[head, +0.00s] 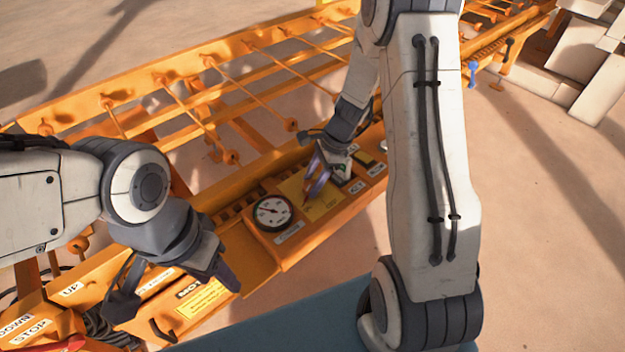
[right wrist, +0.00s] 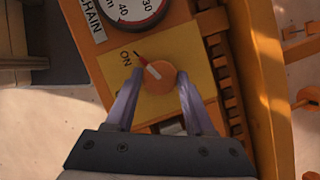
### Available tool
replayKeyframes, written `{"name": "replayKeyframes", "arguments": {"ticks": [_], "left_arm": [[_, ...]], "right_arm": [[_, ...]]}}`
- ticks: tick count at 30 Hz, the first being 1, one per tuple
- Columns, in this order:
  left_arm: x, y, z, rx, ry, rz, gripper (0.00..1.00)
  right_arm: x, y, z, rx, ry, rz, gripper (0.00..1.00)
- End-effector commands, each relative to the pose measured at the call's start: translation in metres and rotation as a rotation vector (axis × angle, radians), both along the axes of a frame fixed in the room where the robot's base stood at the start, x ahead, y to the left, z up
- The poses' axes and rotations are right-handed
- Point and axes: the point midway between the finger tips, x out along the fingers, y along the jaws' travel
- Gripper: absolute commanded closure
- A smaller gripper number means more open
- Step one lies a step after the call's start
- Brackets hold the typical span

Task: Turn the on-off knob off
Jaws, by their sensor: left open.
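The on-off knob (right wrist: 159,78) is a round orange knob on a yellow plate (right wrist: 190,58) in the right wrist view. Its white mark points up-left, in line with a red pointer beside the word ON. My right gripper (right wrist: 160,82) has one finger on each side of the knob, with the fingertips very close to its edges; I cannot tell whether they touch it. In the head view my right gripper (head: 314,188) is at the yellow plate and largely covers the knob. My left gripper (head: 177,292) is open and empty above the panel's near left part.
A round dial gauge (head: 273,212) sits beside the yellow plate. Labelled controls, including a STOP label (head: 28,331), lie at the lower left. An orange rail frame (head: 200,80) runs behind the panel. Bare sandy ground (head: 545,200) is at the right.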

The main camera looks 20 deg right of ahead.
Motion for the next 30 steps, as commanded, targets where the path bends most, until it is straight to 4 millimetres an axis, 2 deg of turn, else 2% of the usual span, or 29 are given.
{"name": "replayKeyframes", "arguments": {"ticks": [8,14,30], "left_arm": [[0.0,0.0,0.003,0.0,0.0,0.0,0.5],[0.0,0.0,0.014,0.0,0.0,0.0,0.5],[0.0,0.0,0.056,0.0,0.0,0.0,0.5]], "right_arm": [[0.0,0.0,0.001,0.001,0.002,0.021,1.0],[0.001,0.0,0.003,0.002,0.002,0.108,1.0],[0.004,0.001,0.004,0.002,0.002,0.587,1.0]]}}
